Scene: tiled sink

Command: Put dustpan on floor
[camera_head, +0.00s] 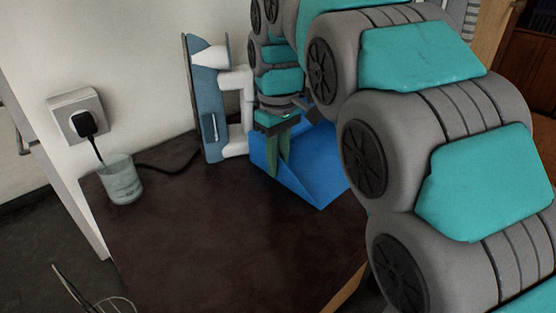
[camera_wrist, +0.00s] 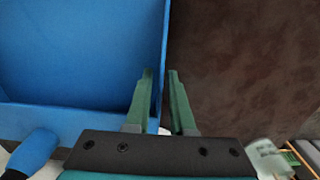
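The blue dustpan (camera_head: 322,172) rests on a dark brown counter (camera_head: 215,235), beside its right edge. It fills the upper left of the wrist view (camera_wrist: 75,55), where its open inside shows. My gripper (camera_head: 278,158) points down at the dustpan's near left side. In the wrist view, my green fingers (camera_wrist: 160,85) stand apart, one on each side of the dustpan's side wall. The left finger is over the inside and the right one over the counter. I cannot see contact with the wall. My arm hides the dustpan's far part. The floor (camera_head: 45,240) shows at lower left.
A blue-and-white upright object (camera_head: 208,115) stands close left of my gripper. A glass (camera_head: 122,181) stands at the counter's left edge, below a socket (camera_head: 80,118) with a black plug and cable. The counter's front middle is clear. A wire item (camera_head: 90,295) shows at lower left.

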